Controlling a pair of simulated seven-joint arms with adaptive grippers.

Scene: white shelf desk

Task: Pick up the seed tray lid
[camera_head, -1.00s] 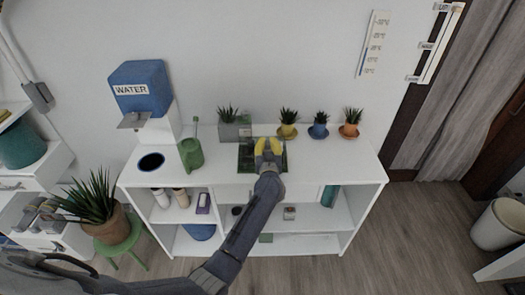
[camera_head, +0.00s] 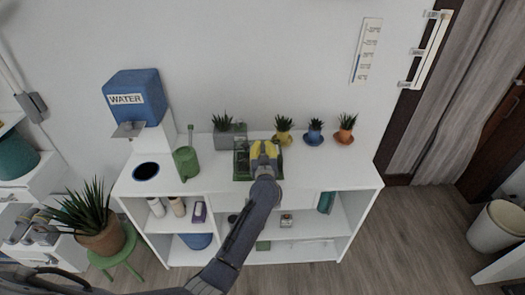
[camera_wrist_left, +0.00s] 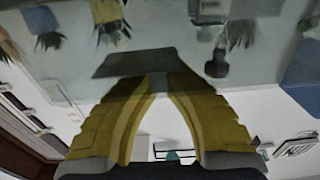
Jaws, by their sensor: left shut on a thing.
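My left gripper (camera_head: 265,148) is above the white shelf top, its yellow fingers shut on the seed tray lid. In the left wrist view, the fingers (camera_wrist_left: 157,80) meet at a dark grey grip piece (camera_wrist_left: 140,62). The see-through lid (camera_wrist_left: 180,50) spreads beyond it, with pots and plants showing through. In the head view, the clear lid is hard to make out around the fingers. The dark green seed tray (camera_head: 243,172) lies on the shelf top, partly hidden by my gripper and forearm. My right gripper is not in view.
A grey planter (camera_head: 229,138) stands behind the tray. Yellow (camera_head: 283,138), blue (camera_head: 314,138) and orange (camera_head: 344,136) pots stand to the right. A green watering can (camera_head: 187,163) and blue water dispenser (camera_head: 140,97) are left. The shelf top's right end is clear.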

